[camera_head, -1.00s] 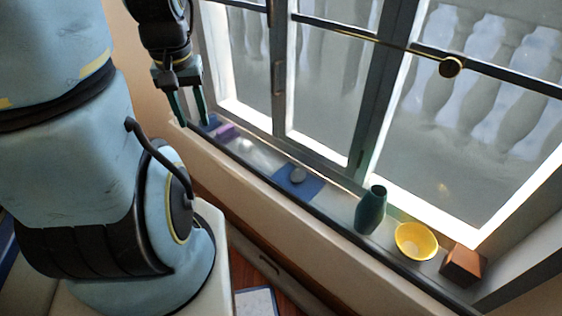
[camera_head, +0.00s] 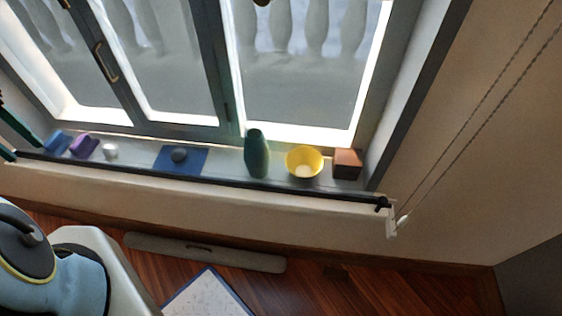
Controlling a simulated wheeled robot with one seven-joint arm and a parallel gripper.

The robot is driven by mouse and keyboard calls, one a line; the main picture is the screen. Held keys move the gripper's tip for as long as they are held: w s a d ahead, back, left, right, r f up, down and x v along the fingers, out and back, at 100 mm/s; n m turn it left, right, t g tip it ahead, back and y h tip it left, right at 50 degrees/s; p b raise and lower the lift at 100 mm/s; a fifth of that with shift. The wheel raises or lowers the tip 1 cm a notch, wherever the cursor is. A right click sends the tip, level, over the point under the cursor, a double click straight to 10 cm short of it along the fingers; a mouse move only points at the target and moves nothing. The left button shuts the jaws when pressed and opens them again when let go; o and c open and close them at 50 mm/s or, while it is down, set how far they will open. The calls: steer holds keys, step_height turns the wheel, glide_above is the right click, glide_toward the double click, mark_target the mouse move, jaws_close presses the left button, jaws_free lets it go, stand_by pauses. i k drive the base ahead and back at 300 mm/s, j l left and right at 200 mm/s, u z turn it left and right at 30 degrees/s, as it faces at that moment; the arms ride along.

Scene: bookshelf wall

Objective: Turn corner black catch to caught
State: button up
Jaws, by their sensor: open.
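A small black catch (camera_head: 382,203) sits at the right end of the dark rail along the sill's front edge, by the wall corner. It is too small to tell which way it is turned. My gripper (camera_head: 23,149) is at the far left edge, partly cut off. Its two green fingers are apart with nothing seen between them. It is at the left end of the sill, far from the catch.
Beaded cords (camera_head: 470,110) hang right of the catch.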

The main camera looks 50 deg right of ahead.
mark_target(382, 201)
steer(key=k+z, duration=0.35)
steer(key=z, duration=0.15)
steer(key=k+l+z, duration=0.3)
steer(key=z, duration=0.15)
